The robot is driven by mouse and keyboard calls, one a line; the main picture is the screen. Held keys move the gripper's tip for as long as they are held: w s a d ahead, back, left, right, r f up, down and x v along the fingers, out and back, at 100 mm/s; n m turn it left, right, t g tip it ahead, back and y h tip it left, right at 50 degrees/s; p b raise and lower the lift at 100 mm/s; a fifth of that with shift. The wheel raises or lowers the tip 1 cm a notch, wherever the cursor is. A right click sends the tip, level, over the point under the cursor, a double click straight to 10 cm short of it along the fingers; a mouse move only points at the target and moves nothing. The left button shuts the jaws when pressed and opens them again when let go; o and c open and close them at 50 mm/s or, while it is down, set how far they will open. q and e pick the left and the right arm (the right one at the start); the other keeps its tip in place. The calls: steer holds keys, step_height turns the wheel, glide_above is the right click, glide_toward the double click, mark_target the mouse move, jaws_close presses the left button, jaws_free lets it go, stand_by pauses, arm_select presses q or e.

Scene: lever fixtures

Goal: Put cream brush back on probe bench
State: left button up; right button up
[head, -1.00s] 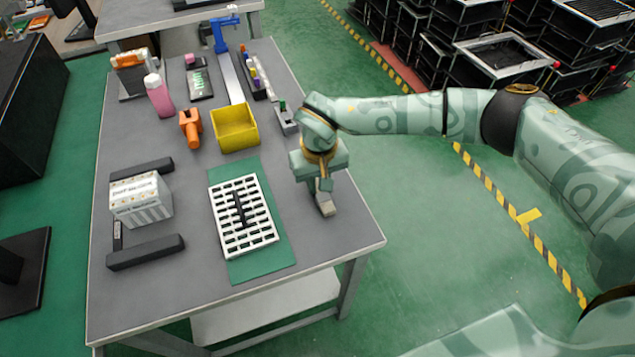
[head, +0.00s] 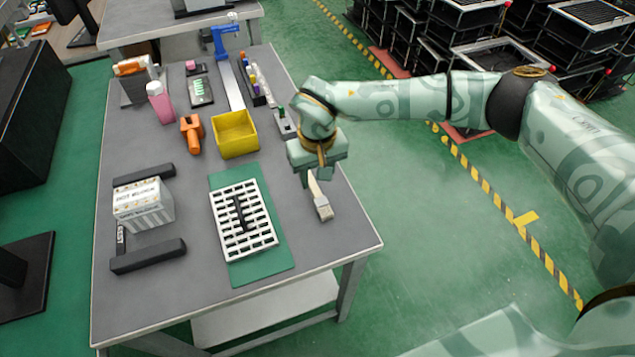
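The cream brush (head: 321,202) lies on the grey bench top (head: 345,235), near its right edge, with its bristle end toward the front. The upper end of its handle is partly hidden beneath my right gripper. My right gripper (head: 316,178) is just above the handle end, with its fingers apart on either side of the handle; it looks open, and the brush appears to rest on the bench. My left gripper is not in view.
Left of the brush are a white grid tray (head: 262,240) on a green mat (head: 262,270), a yellow bin (head: 235,135) and an orange tool (head: 191,133). A labelled white box (head: 145,205) stands between dark foam bars. The bench's front right corner is clear.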

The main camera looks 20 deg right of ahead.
mark_target(317, 193)
step_height(317, 193, up, 7)
steer(key=p, duration=0.1)
steer(key=shift+r, duration=0.15)
steer(key=shift+s, duration=0.15)
